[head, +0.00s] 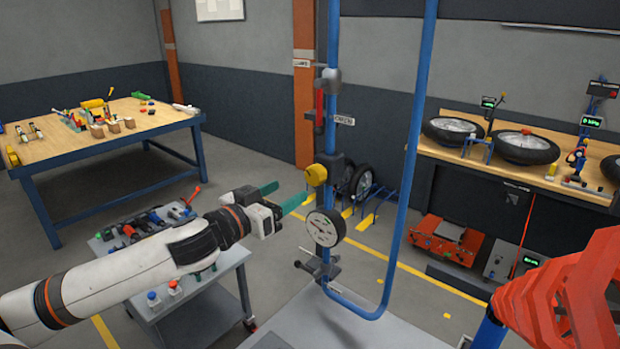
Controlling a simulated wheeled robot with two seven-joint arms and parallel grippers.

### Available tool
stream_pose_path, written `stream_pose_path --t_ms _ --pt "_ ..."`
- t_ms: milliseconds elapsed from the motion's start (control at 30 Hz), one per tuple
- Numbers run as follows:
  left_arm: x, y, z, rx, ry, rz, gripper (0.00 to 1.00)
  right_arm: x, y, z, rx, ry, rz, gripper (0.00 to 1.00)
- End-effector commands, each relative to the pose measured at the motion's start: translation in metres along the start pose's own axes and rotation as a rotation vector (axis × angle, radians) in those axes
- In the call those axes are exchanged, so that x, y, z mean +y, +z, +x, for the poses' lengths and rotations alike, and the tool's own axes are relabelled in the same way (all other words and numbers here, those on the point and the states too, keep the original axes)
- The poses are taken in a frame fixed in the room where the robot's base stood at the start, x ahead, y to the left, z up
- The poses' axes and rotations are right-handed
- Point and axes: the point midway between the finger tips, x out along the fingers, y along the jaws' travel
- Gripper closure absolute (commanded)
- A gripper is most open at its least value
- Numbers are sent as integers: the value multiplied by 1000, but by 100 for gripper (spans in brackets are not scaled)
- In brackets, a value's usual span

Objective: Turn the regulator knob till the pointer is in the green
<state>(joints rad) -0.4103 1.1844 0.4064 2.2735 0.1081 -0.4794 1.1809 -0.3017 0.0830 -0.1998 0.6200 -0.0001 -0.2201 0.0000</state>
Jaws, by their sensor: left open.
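The yellow regulator knob (316,175) sits on a dark regulator body on the blue vertical pipe, near the middle of the head view. Below it hangs the round pressure gauge (323,228) with a white dial and black rim. The dial is too small to tell where its pointer or green band lies. My left gripper (283,196) comes in from the left, with its two green fingers spread apart. It is open and empty, a little left of the knob and apparently apart from it. My right gripper is not in view.
The blue pipe (421,95) loops down to the right of the gauge. A grey tool cart (228,262) stands under my left arm. A wooden workbench (75,139) is at the back left. A red-orange structure (565,297) fills the lower right corner.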

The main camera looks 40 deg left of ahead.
Motion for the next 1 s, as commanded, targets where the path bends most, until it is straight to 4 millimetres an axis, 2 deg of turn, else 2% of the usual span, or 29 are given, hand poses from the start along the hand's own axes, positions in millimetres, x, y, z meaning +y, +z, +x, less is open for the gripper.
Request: stream_pose_path --t_ms 267,700,1000 --pt "1 3 28 -4 1 2 38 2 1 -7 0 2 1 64" --pt "2 4 72 -3 4 -3 38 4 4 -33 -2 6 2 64" --pt "1 0 86 0 2 0 38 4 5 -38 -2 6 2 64"
